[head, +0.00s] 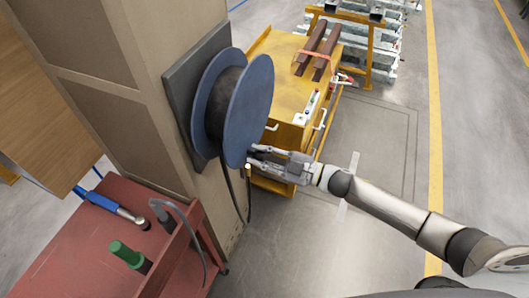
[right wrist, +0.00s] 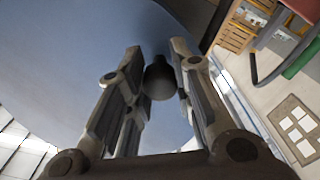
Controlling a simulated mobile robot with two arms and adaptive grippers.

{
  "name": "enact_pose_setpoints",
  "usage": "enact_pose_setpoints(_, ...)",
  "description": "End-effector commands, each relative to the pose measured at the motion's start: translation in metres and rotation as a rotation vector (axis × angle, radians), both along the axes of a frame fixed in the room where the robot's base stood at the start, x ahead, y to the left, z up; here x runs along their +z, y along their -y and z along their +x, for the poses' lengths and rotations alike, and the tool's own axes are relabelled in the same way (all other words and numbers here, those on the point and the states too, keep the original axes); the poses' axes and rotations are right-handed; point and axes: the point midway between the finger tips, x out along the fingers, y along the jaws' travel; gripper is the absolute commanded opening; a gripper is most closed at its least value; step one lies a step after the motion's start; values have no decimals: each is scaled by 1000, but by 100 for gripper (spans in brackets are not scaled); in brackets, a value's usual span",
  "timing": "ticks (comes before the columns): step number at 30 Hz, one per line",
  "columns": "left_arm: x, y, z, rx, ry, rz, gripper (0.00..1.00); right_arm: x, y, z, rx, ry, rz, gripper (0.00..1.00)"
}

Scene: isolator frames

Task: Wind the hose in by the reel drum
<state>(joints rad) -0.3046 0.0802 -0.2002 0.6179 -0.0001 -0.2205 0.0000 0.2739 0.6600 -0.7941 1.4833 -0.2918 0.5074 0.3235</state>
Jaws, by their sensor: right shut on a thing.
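The reel drum (head: 262,95) has blue round flanges with dark hose wound between them, and is mounted on a dark plate on a beige column. The black hose (head: 230,190) hangs below the drum in a narrow loop, with a brass-coloured end (head: 249,172). My right gripper (head: 256,154) is at the lower right edge of the front flange. In the right wrist view, a dark round knob (right wrist: 160,80) on the blue flange face (right wrist: 70,60) sits between its fingers, and the gripper is shut on it. My left gripper is not in view.
A red cart (head: 75,245) stands at lower left, with a blue tool (head: 100,202) and a green-handled item (head: 125,252) on it. A yellow cart (head: 278,75) stands behind the reel. The floor (head: 370,130) to the right is mostly clear.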

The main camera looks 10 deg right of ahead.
Motion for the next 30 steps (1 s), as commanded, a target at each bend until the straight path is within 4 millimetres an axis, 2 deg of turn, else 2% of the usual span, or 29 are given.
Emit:
enact_pose_setpoints(6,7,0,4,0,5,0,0,3,-4,-3,3,-48,33,0)
enact_pose_setpoints(20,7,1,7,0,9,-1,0,4,-4,-3,2,-58,41,0)
enact_pose_setpoints(21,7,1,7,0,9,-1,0,4,-4,-3,2,-58,41,23)
enact_pose_setpoints(26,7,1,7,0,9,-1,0,4,-4,-2,1,-58,41,44)
enact_pose_setpoints(30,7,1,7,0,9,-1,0,4,-4,-2,1,-57,41,46)
